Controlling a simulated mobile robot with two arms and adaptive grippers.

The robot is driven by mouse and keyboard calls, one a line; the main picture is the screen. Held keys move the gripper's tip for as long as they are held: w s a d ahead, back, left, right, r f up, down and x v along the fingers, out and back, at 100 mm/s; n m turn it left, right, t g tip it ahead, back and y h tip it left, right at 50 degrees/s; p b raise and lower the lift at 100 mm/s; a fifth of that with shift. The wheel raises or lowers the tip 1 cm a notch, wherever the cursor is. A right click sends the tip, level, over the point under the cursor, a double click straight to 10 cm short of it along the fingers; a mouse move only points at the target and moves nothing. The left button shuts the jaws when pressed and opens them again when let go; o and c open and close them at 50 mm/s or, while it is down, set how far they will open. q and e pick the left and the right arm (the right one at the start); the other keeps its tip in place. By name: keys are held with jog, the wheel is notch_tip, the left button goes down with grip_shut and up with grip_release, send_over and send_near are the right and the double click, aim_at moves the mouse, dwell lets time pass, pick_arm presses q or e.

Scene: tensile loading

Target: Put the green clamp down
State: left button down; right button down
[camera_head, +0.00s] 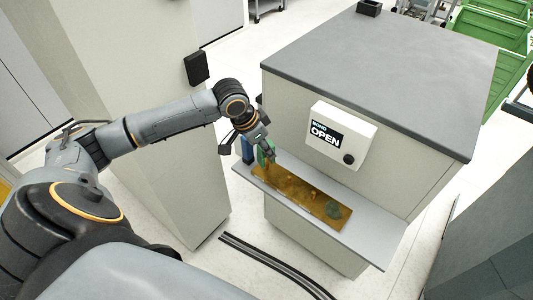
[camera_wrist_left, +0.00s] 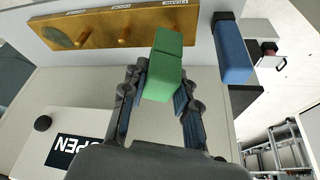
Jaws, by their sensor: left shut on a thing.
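My left gripper (camera_head: 262,143) is shut on the green clamp (camera_head: 264,154) at the left end of the shelf. In the left wrist view the green clamp (camera_wrist_left: 165,62) sticks out beyond the two fingers (camera_wrist_left: 160,92), its far end in front of the labelled end of the wooden board (camera_wrist_left: 90,36). In the head view the wooden board (camera_head: 295,193) lies along the shelf (camera_head: 374,243). I cannot tell whether the clamp touches the board. My right gripper is not in view.
A blue block (camera_wrist_left: 232,48) stands beside the clamp and also shows in the head view (camera_head: 248,150). A grey-green round piece (camera_head: 333,210) sits at the board's other end. A white box reading OPEN (camera_head: 340,138) with a black knob is on the cabinet above the shelf.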

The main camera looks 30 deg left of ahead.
aim_at(267, 162)
pick_arm(q)
jog(key=w+f, duration=0.1)
jog(key=w+a+f, duration=0.1)
jog(key=shift+f, duration=0.3)
jog(key=shift+s+d+f, duration=0.1)
jog(key=shift+f, duration=1.3)
jog(key=shift+f, duration=0.15)
jog(key=c, duration=1)
grip_release()
jog(key=v, duration=1.2)
jog(key=shift+r, duration=0.2)
